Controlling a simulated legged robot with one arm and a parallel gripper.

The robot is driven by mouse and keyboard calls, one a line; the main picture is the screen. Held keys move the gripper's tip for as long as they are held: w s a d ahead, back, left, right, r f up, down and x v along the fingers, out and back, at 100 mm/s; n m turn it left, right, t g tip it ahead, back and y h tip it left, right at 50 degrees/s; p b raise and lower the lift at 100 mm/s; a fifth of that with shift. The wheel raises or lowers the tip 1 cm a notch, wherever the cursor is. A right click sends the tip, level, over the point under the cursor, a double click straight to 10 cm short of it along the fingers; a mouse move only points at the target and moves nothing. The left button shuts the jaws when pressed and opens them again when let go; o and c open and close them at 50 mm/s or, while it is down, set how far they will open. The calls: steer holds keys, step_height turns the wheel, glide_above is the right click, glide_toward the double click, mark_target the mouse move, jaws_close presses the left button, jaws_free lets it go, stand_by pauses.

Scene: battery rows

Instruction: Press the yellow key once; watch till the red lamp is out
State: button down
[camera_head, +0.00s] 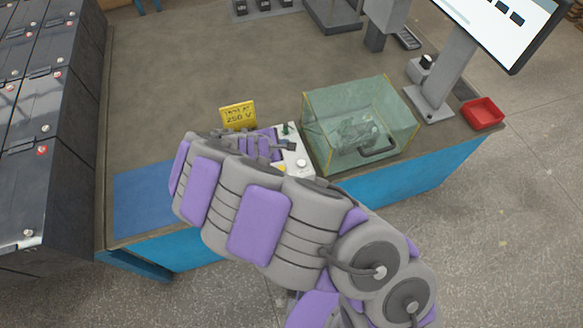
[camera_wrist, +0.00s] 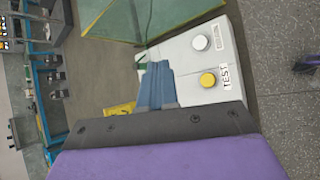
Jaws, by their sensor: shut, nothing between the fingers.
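A white test box (camera_wrist: 185,52) stands on the bench; in the head view its top (camera_head: 296,152) is partly behind my arm. The round yellow key (camera_wrist: 207,80), beside the word TEST, shows clear and uncovered in the wrist view. A round white button (camera_wrist: 200,42) sits beside it with a small label. My gripper (camera_wrist: 156,66) is shut and empty, its fingers over the box to the left of the yellow key, apart from it in the picture. In the head view my gripper (camera_head: 291,146) points right above the box. I cannot make out a red lamp in either view.
A clear green-tinted case (camera_head: 360,125) stands right beside the box. A yellow 250 V sign (camera_head: 238,115) stands behind my arm. The bench (camera_head: 190,60) is clear at the back left.

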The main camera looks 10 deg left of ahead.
mark_target(281, 169)
steer(key=shift+n, duration=0.5)
steer(key=f+b, duration=0.2)
steer(key=f, duration=0.1)
steer(key=a+f+b, duration=0.1)
steer(key=f+b, duration=0.1)
steer(key=f, duration=0.2)
steer(key=s+f+b, duration=0.1)
steer(key=f+b, duration=0.1)
steer(key=f, duration=0.1)
steer(key=shift+a+f+b, duration=0.15)
steer(key=shift+a+b, duration=0.05)
steer(key=shift+b, duration=0.15)
steer(key=shift+d+f, duration=0.1)
steer(key=shift+f, duration=0.2)
steer(key=shift+d+r+y, duration=0.1)
steer(key=shift+y, duration=0.2)
steer(key=shift+f, duration=0.25)
stand_by(1.0)
steer(key=shift+f, duration=0.15)
